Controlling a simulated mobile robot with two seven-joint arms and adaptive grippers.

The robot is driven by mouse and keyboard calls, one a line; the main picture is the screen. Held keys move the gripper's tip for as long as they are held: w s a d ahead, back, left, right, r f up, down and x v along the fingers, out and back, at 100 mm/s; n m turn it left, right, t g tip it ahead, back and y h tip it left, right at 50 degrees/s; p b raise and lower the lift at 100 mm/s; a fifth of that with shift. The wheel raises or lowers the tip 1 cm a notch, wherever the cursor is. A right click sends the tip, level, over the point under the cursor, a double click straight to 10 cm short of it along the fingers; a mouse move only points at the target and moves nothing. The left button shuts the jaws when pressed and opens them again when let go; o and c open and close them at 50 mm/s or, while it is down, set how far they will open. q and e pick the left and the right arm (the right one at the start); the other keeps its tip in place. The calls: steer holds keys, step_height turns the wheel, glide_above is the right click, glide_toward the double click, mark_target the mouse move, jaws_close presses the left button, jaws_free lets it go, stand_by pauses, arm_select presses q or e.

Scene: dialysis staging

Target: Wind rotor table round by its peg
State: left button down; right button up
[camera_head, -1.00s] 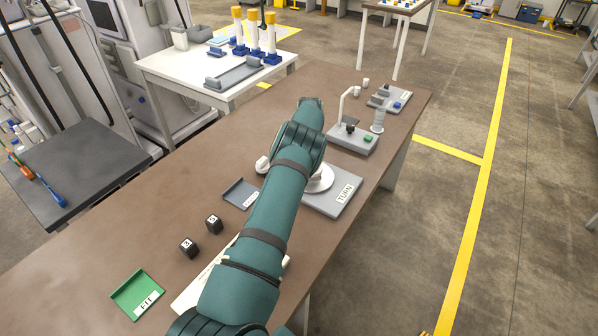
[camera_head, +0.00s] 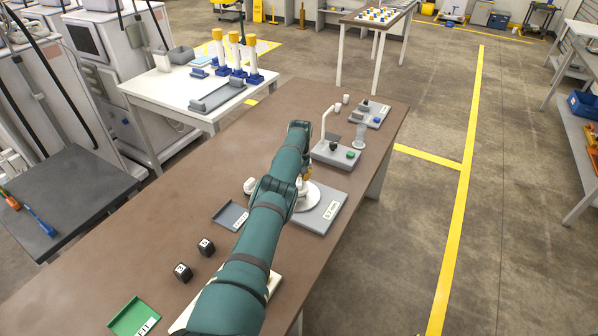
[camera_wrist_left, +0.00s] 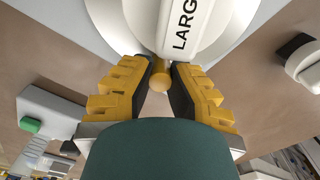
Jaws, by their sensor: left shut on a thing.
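The rotor table is a white disc (camera_head: 312,198) on a grey base (camera_head: 325,216) with a label, right of my forearm. In the left wrist view the white disc (camera_wrist_left: 113,22) carries a white piece marked "LARG", the rest cut off. The tan peg (camera_wrist_left: 159,76) stands at the disc's near edge. My left gripper (camera_wrist_left: 158,80) is shut on the peg, its yellow fingers on both sides. In the head view my left gripper (camera_head: 307,173) is mostly hidden behind my arm, with only a bit of yellow finger showing. My right gripper is not in view.
A grey stand with a white post (camera_head: 335,154) and green button is beyond the rotor table. A grey tray (camera_head: 231,216), two black dice (camera_head: 206,247) and a green tray (camera_head: 134,318) lie left of my arm. A white side table (camera_head: 160,92) holds yellow-capped bottles.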

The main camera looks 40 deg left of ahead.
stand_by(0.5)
arm_select(q)
steer(key=c, duration=0.8)
jaws_free()
steer(key=shift+c, duration=0.2)
